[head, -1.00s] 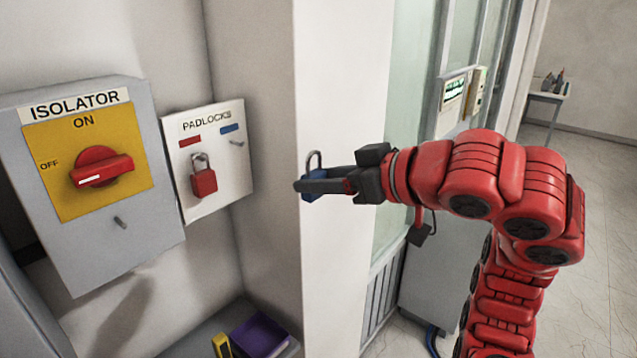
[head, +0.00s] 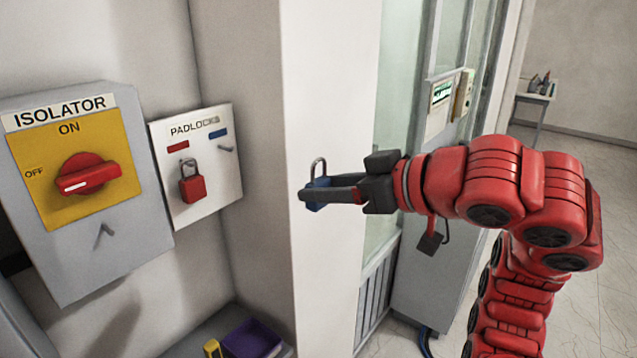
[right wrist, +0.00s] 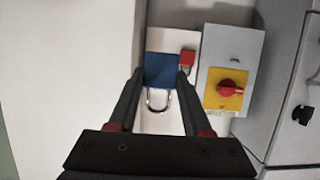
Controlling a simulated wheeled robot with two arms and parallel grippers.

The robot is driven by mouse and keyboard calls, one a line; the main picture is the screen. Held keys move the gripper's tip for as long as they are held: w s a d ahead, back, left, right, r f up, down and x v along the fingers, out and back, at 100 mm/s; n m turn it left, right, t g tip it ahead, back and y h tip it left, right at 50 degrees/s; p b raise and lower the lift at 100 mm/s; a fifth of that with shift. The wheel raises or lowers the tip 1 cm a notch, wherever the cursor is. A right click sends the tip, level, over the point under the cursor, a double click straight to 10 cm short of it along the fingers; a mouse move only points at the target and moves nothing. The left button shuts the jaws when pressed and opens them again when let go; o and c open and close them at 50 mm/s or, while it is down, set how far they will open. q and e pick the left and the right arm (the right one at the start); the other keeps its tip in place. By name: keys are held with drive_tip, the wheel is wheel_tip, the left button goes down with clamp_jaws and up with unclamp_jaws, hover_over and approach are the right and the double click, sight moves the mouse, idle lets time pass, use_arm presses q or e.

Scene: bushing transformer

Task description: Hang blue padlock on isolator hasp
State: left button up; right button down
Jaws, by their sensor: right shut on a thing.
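The blue padlock (head: 318,190) is held upright, shackle up, between the fingers of my right gripper (head: 310,194), in front of the white wall edge right of the padlock board. The right wrist view shows the blue padlock (right wrist: 161,71) between both fingertips, its shackle toward the gripper base. The grey isolator box (head: 115,235) is at the left, with a red rotary switch (head: 88,175) on a yellow plate. Below the plate a small metal hasp (head: 104,236) sticks out. The gripper is well to the right of it, apart. My left gripper is not in view.
The white padlock board (head: 215,180) carries a red padlock (head: 192,185) on a peg and an empty peg (head: 226,148) under a blue label. A purple bin (head: 252,340) and a yellow item (head: 212,348) lie below. The white wall edge (head: 330,80) stands behind the gripper.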

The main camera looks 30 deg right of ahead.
drive_tip(key=s, duration=0.2)
drive_tip(key=s+d+p, duration=0.1)
drive_tip(key=shift+s+d, duration=0.2)
drive_tip(key=shift+s, duration=0.2)
drive_tip(key=shift+w+f, duration=0.1)
idle(1.1)
